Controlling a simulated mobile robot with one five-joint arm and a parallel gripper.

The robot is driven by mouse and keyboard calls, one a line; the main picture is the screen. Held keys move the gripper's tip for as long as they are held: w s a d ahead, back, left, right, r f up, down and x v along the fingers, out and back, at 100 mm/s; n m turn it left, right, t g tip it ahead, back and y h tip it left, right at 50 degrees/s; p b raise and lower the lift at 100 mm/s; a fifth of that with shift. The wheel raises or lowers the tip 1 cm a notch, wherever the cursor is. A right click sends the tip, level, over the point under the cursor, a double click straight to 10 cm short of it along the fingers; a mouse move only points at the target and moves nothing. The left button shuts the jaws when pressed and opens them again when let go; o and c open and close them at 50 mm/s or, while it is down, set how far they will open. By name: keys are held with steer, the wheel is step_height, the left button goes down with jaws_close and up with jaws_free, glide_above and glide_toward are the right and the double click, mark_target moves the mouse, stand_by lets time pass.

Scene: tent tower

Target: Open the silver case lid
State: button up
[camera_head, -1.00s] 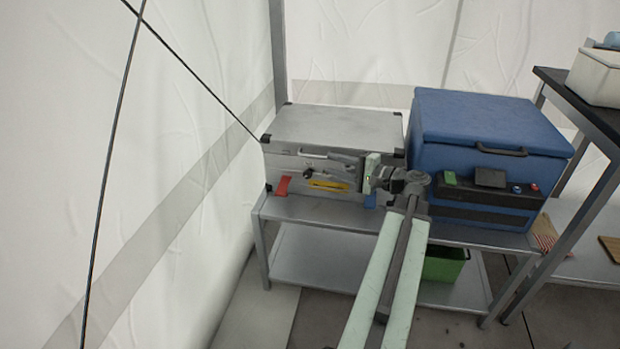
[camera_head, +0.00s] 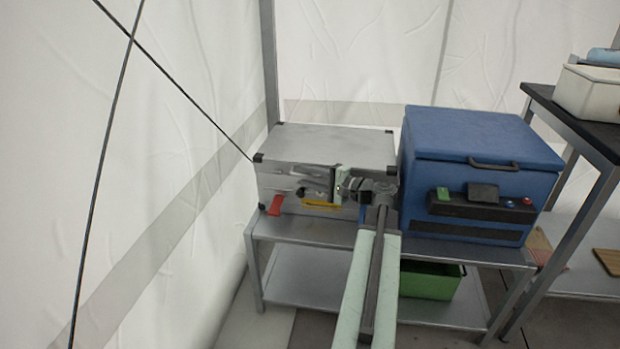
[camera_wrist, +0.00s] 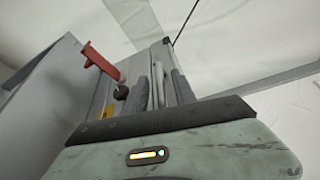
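The silver case (camera_head: 330,140) sits on the metal bench with its lid down flat. On its front are a red tab (camera_head: 275,205), a yellow strip (camera_head: 322,205) and a blue tab (camera_head: 362,213) partly behind my arm. My gripper (camera_head: 312,183) is in front of the case's front face, near the lid seam, and hides the carry handle. In the wrist view, my dark fingers (camera_wrist: 160,92) stand apart with a light grey bar between them; I cannot tell whether they touch it. The red tab (camera_wrist: 101,61) shows at upper left there.
A blue cooler box (camera_head: 480,145) with a dark handle stands close at the right on the same bench (camera_head: 300,230). A green bin (camera_head: 428,279) is on the shelf below. A black-topped table (camera_head: 580,118) is farther right. The tent wall and dark cords are at the left.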

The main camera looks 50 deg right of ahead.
jaws_close()
steer(key=shift+s, duration=0.1)
stand_by(1.1)
